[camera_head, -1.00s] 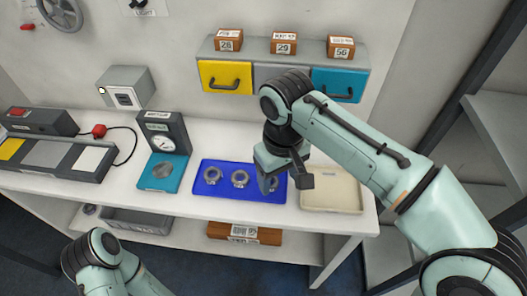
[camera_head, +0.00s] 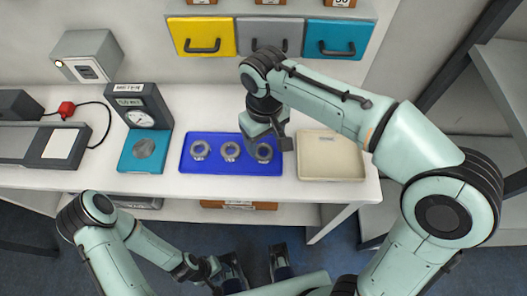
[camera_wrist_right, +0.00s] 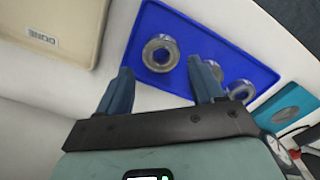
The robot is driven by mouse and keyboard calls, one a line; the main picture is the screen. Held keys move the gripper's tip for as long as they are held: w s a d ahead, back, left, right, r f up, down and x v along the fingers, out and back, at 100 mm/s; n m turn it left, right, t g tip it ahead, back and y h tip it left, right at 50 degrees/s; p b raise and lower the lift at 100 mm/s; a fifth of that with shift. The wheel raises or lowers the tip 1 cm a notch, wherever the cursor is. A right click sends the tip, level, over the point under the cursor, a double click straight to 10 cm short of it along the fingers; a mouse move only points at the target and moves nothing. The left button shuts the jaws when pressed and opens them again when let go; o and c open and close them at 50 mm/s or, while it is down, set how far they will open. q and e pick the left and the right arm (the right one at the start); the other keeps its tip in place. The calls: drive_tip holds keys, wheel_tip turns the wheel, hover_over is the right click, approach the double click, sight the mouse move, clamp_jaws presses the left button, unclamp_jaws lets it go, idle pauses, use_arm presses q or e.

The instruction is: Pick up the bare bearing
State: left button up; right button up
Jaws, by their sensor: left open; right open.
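Three grey metal ring bearings sit in a row in a blue tray (camera_head: 215,167) in the head view: left (camera_head: 200,156), middle (camera_head: 230,157) and right (camera_head: 264,159). I cannot tell for sure which one is bare. My right gripper (camera_head: 268,146) is open over the right bearing and partly covers it. In the right wrist view, this bearing (camera_wrist_right: 148,56) lies just beyond and between the fingertips of my right gripper (camera_wrist_right: 160,75), not gripped. The other two bearings are partly hidden behind one finger. My left gripper (camera_head: 256,262) is open and empty in front of the table.
A beige bin (camera_head: 330,170) stands right of the tray and shows a DONE label in the wrist view. A scale with a teal plate (camera_head: 140,152) stands left of it. Drawers in yellow (camera_head: 203,37), grey and teal are behind. A shelf rack stands at the right.

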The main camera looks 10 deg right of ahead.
sight(263, 152)
wheel_tip(263, 152, down, 5)
drive_tip(key=shift+a+r+b, duration=0.1)
drive_tip(key=shift+b, duration=0.3)
use_arm(q)
drive_tip(key=shift+w+f, duration=0.15)
drive_tip(key=shift+f, duration=0.25)
use_arm(e)
drive_tip(key=c, duration=0.9)
drive_tip(key=shift+r, duration=0.1)
use_arm(q)
drive_tip(key=r+p, duration=0.2)
drive_tip(key=w+r+p, duration=0.1)
drive_tip(key=r+p, duration=0.2)
drive_tip(key=shift+w, duration=0.1)
use_arm(e)
wheel_tip(263, 152, up, 20)
